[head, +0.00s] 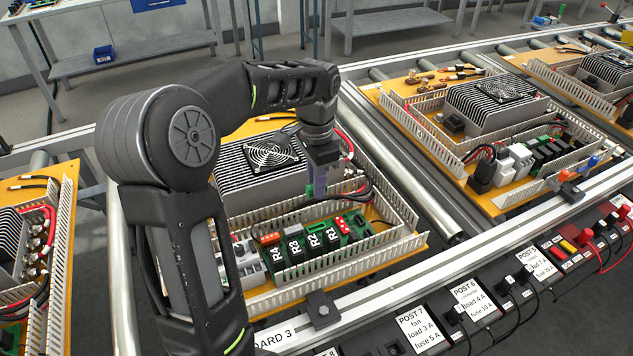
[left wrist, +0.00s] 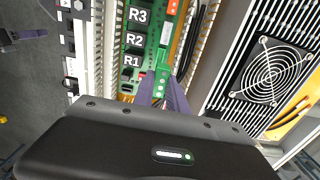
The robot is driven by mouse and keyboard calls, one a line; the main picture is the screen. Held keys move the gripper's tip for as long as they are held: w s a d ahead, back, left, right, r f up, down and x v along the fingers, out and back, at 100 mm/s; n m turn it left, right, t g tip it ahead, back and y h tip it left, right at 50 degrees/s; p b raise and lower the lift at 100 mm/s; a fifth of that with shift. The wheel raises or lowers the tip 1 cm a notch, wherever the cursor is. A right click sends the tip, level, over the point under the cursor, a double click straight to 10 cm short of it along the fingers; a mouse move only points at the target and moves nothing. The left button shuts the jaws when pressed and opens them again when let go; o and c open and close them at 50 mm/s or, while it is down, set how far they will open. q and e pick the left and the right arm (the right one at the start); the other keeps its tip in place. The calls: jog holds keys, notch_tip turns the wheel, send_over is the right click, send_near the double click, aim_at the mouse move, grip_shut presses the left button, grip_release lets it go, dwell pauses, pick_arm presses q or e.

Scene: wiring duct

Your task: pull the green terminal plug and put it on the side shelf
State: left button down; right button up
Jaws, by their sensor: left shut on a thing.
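My left gripper (head: 318,190) points down at the right end of the green relay board (head: 352,231). In the left wrist view its purple fingers (left wrist: 164,90) are shut on a small green piece, the green terminal plug (left wrist: 159,88), beside the R1 relay end. The side shelf cannot be made out with certainty. A purple-fingered shape at the left wrist view's left edge looks like my right gripper (left wrist: 25,35); its jaw state is unclear.
Slotted duct walls (head: 375,250) enclose the relay board. A finned fan unit (head: 262,165) stands behind it. Black and red cables run beside the gripper. A metal rail (head: 400,280) and a labelled black panel lie in front. Another board (head: 490,120) stands to the right.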

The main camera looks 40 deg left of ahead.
pick_arm(q)
jog(key=shift+r+p, duration=0.5)
jog(key=shift+r, duration=0.25)
